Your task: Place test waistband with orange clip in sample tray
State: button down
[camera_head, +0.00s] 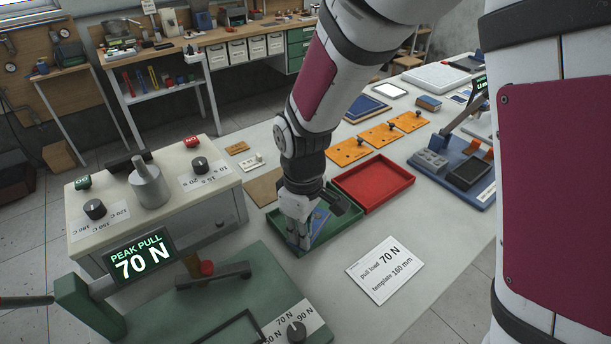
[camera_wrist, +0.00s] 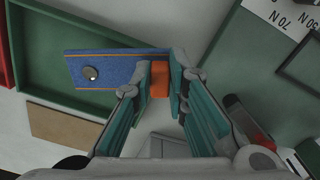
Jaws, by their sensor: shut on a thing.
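My gripper (camera_wrist: 162,78) is shut on the orange clip, with a fingertip on each side. The waistband extends left over the green tray (camera_wrist: 35,88). In the head view my gripper (camera_head: 298,238) points down at the left part of the green tray (camera_head: 338,228), and the blue strip (camera_head: 320,218) shows beside it. I cannot tell whether the strip touches the tray floor.
An empty red tray (camera_head: 374,184) adjoins the green one. A control box (camera_head: 150,205) with knobs stands left, and a green pull tester (camera_head: 215,300) in front. A white card (camera_head: 385,269) lies right. Several orange plates (camera_head: 380,133) and a blue fixture (camera_head: 455,170) are farther back.

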jog(key=w, duration=0.2)
jog(key=w+d, duration=0.1)
jog(key=w, duration=0.4)
jog(key=shift+d+f, duration=0.35)
jog(key=shift+f+p, duration=0.4)
jog(key=shift+f, duration=1.35)
jog(key=shift+f, duration=0.1)
jog(key=c, duration=1.6)
grip_release()
